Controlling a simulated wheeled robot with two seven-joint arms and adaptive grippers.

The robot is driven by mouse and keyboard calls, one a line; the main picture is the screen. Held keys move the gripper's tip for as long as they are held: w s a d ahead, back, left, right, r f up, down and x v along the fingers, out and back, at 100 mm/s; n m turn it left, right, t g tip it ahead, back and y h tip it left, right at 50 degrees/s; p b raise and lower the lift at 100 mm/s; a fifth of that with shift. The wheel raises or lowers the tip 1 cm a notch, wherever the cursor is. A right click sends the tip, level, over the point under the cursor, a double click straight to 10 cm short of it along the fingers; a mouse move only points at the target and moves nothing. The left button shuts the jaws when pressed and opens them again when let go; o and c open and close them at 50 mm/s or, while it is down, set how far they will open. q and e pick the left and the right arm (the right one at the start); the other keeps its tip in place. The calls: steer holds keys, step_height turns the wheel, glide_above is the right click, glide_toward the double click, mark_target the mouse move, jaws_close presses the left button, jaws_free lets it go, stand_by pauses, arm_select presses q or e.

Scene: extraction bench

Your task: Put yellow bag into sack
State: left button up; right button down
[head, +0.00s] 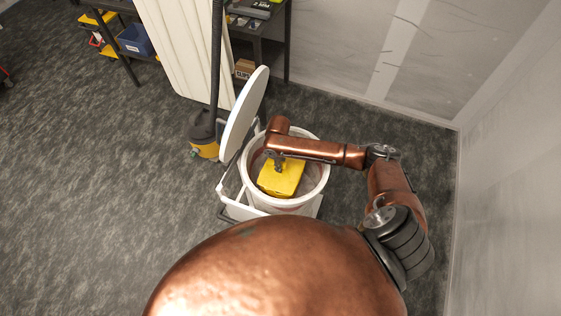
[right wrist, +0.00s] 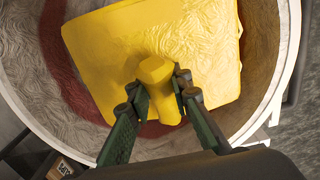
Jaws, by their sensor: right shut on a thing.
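The yellow bag (head: 282,178) is within the rim of the round white sack holder (head: 322,190) in the head view. In the right wrist view the yellow bag (right wrist: 165,40) fills the upper middle, with a raised knob-like part towards me. My right gripper (head: 277,160) is shut on that part; its green fingers (right wrist: 158,92) stand on either side of it. The sack (right wrist: 35,65) lines the round opening, pale and wrinkled, with a dark red band. I cannot tell whether the bag touches the sack's bottom. My left gripper is not in view.
A white round lid (head: 244,117) stands tilted up at the holder's left. A black and yellow vacuum-like machine (head: 203,135) is behind it. White panels (head: 175,45) and a dark shelf (head: 268,30) stand at the back. A wall (head: 510,130) closes the right; carpet at left is free.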

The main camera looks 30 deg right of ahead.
steer(key=shift+f, duration=0.5)
steer(key=c, duration=1.7)
jaws_free()
steer(key=shift+c, duration=0.2)
step_height(320, 180, up, 13)
steer(key=b, duration=0.1)
steer(key=shift+a, duration=0.15)
